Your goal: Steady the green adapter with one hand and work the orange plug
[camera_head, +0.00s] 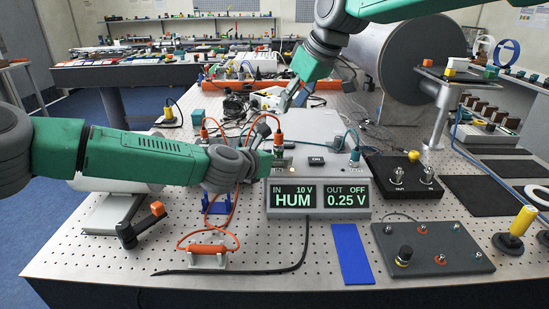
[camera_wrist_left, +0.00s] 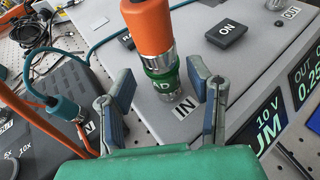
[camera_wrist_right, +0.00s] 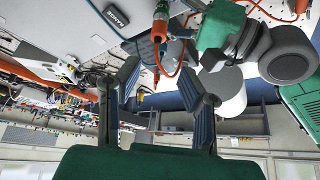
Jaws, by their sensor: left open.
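The orange plug (camera_head: 278,139) stands upright on the green adapter (camera_head: 278,152) at the IN port of the grey box. In the left wrist view the plug (camera_wrist_left: 148,28) sits on top of the green adapter (camera_wrist_left: 163,84), with a metal collar between them. My left gripper (camera_wrist_left: 160,76) is open, with a finger on each side of the adapter and visible gaps to both. My right gripper (camera_head: 289,101) is above and behind the box in the head view. In the right wrist view its fingers (camera_wrist_right: 158,62) are apart and empty, with the orange plug (camera_wrist_right: 160,24) beyond them.
The grey box's display (camera_head: 318,195) reads "IN 10 V HUM" and "OUT OFF 0.25 V". A teal plug (camera_head: 355,154) stands at the OUT port. Orange cables loop around my left wrist.

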